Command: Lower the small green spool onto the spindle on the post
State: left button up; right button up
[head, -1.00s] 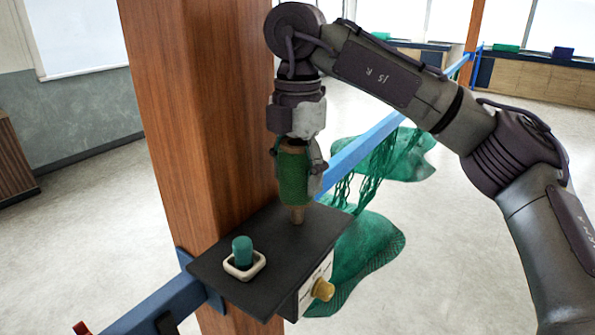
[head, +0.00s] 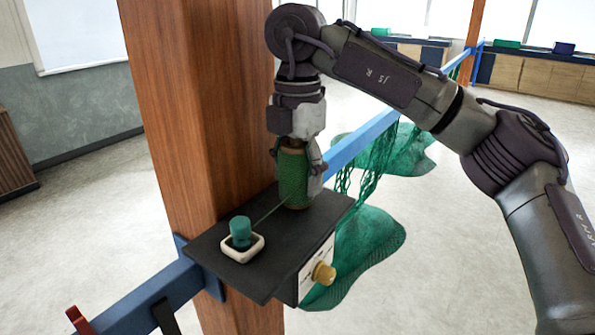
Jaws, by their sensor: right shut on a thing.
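The small green spool (head: 293,174) is upright in my right gripper (head: 296,172), whose fingers are shut around its upper part. Its lower end is at the black plate (head: 230,258) fixed to the wooden post (head: 197,110). The spindle is hidden by the spool, which appears to be around it. I cannot tell whether the spool's base touches the plate. A thin dark green line runs from the spool toward a white-rimmed holder. My left gripper is not in view.
A teal peg (head: 240,231) stands in the white-rimmed holder (head: 257,247) on the plate. A brass knob (head: 324,273) sticks out of the box below. A blue rail (head: 362,138) with green netting (head: 365,250) runs behind.

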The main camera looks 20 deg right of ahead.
jog(key=o, duration=1.3)
jog(key=shift+f, duration=0.1)
notch_tip(320, 180, up, 12)
jog(key=shift+r, duration=0.1)
